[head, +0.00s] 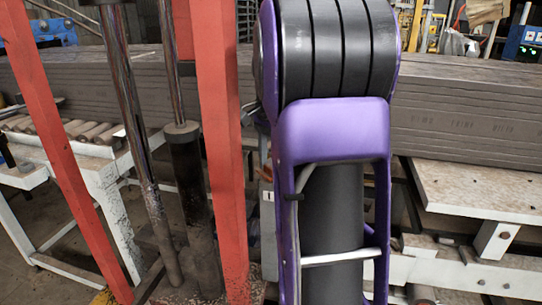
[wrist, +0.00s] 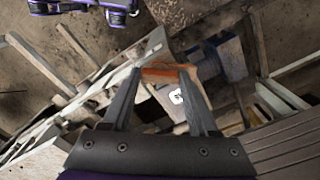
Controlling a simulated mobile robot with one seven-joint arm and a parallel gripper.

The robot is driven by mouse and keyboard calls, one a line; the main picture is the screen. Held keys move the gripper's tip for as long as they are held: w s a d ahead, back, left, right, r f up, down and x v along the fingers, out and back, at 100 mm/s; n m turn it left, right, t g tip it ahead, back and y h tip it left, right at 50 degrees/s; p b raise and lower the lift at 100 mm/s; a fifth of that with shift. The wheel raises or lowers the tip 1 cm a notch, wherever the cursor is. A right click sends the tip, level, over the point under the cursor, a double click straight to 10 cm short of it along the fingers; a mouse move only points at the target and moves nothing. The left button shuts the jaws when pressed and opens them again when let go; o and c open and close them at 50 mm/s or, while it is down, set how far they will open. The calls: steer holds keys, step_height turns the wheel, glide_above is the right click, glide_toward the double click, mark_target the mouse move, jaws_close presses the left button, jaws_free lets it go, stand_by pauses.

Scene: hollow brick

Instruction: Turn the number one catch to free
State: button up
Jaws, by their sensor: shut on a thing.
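In the wrist view my gripper (wrist: 162,72) has its two grey fingers on either side of an orange-red bar (wrist: 163,73), which I take to be the catch; the gripper is shut on it. Just below it, between the fingers, a white mark (wrist: 178,97) shows on a pale box, too blurred to read. In the head view a small white plate with a 1 (head: 267,196) shows on a grey post just left of my purple arm. Which position the catch is in cannot be told.
Red posts (head: 222,140) and dark cylinders (head: 190,165) stand left of my arm. A long stack of grey slabs (head: 465,105) lies behind. A pale table (head: 480,190) is at right, a roller frame (head: 75,130) at left. In the wrist view pale beams crowd around the fingers.

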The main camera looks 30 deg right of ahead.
steer(key=n+p, duration=0.1)
steer(key=n, duration=0.2)
steer(key=shift+r+n, duration=0.1)
steer(key=shift+n, duration=0.2)
steer(key=shift+n+p, duration=0.5)
steer(key=shift+n, duration=1.3)
steer(key=o, duration=1.4)
step_height(320, 180, up, 17)
steer(key=shift+r, duration=0.15)
